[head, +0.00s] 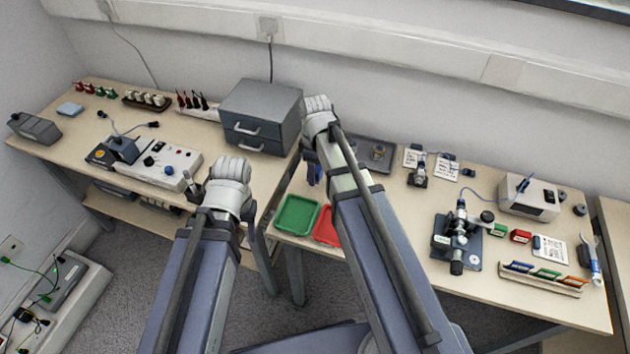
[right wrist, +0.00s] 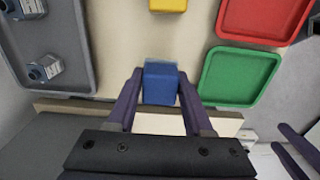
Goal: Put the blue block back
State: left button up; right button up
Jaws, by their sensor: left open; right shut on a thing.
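The blue block (right wrist: 160,84) is between the two fingers of my right gripper (right wrist: 160,92) in the right wrist view. The gripper is shut on it. I cannot tell whether the block touches the table below. In the head view my right gripper (head: 314,172) is beside the grey drawer cabinet, behind the green tray, and my forearm hides part of that area. My left gripper (head: 194,190) is open, near the right end of the white control box, and mostly hidden by its own wrist. A yellow block (right wrist: 168,4) lies ahead of the blue one.
A green tray (head: 297,215) and a red tray (head: 327,226) lie at the right table's front left. A grey tray (head: 374,154) with metal parts is at the back. The drawer cabinet (head: 260,112) stands left. A microscope (head: 458,236) stands further right.

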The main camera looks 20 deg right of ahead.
jog(key=shift+f+b, duration=1.2)
jog(key=shift+f, duration=0.35)
jog(key=shift+f, duration=0.1)
jog(key=shift+f, duration=0.15)
jog(key=o, duration=1.1)
jog(key=shift+o, duration=0.4)
jog(key=shift+s, duration=0.1)
jog(key=shift+a, duration=0.1)
